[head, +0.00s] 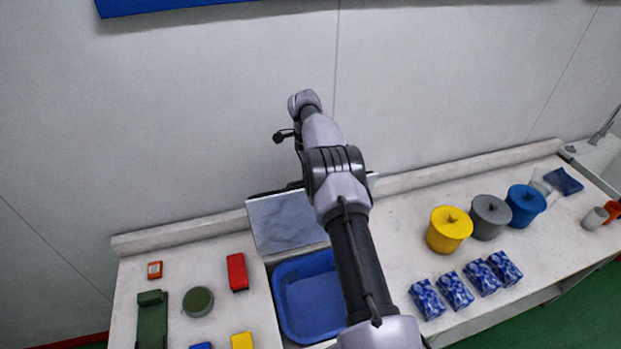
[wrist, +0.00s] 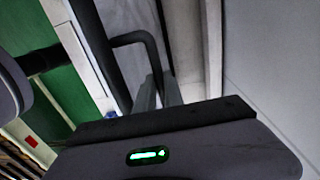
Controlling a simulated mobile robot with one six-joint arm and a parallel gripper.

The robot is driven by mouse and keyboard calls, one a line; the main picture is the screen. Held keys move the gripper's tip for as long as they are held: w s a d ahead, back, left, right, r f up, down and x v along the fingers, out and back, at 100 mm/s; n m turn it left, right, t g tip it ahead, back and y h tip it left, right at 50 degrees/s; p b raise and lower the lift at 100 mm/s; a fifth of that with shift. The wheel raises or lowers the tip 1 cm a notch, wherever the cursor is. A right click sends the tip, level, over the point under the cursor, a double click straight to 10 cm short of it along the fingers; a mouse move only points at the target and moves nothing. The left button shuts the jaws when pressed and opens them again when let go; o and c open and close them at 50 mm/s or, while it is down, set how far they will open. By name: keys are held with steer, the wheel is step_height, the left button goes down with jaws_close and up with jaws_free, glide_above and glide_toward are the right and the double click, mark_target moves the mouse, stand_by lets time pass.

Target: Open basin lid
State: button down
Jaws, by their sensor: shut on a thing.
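The basin lid (head: 285,224) is a grey marbled panel, raised and leaning up at the back edge of the blue basin (head: 287,318). The basin is open below it, and my arm covers its right side. In the wrist view my gripper (wrist: 158,92) is shut on a dark bent bar (wrist: 136,40), which looks like the lid's handle. In the head view the gripper is hidden behind my arm, near the lid's upper right.
A red block (head: 237,272), round green dish (head: 198,301) and green tool (head: 152,320) lie left. A wall rises behind.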

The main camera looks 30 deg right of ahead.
steer(key=shift+f, duration=0.1)
steer(key=c, duration=1.5)
jaws_free()
steer(key=shift+d, duration=0.15)
steer(key=shift+o, duration=0.2)
step_height(320, 180, up, 12)
steer(key=p, duration=1.2)
steer(key=shift+w, duration=0.45)
